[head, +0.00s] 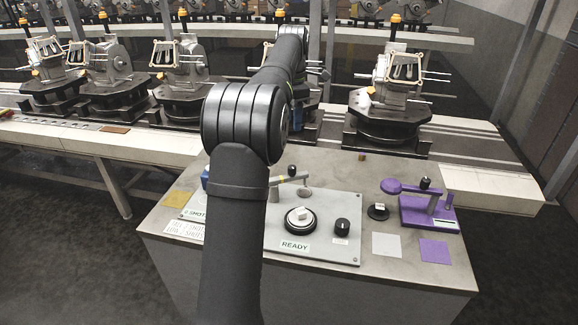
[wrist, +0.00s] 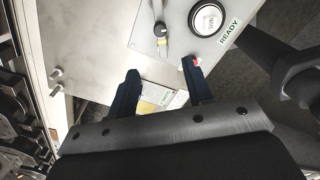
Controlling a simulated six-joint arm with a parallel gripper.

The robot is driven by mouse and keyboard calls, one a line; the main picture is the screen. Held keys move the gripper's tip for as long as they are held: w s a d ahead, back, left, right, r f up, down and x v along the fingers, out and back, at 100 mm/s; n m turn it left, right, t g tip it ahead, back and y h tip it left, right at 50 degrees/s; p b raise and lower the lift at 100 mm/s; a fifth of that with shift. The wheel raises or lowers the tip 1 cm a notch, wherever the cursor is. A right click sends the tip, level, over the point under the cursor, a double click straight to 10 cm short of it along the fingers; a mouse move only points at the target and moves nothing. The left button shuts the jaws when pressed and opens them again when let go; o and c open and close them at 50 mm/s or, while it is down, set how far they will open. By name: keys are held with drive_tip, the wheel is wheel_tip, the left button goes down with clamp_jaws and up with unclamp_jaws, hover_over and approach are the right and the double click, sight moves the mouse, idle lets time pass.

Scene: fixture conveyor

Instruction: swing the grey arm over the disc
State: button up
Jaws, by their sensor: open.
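The grey arm (head: 298,178) is a short bar with a black knob, on the light panel in the head view. A small brownish-grey disc (head: 304,193) lies on the panel just in front of its right end, and the bar does not appear to cover it. In the wrist view the grey arm (wrist: 159,18) shows at the top, with its dark knob and a yellowish lower end. The disc is not clear there. My gripper (wrist: 160,67) is open and empty, its dark blue fingers apart below the grey arm. In the head view my own arm hides most of the gripper.
A round black-ringed dial (head: 300,219) and a black knob (head: 341,227) sit on the panel (head: 330,252) by a READY label. A purple arm fixture (head: 428,207) stands at the right. Yellow (head: 178,198) and white squares lie about. A conveyor with several machines runs behind.

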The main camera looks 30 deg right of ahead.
drive_tip(key=n, duration=0.1)
approach(292, 167)
wheel_tip(292, 167, down, 10)
drive_tip(key=shift+w+d+f, duration=0.1)
idle(0.4)
clamp_jaws()
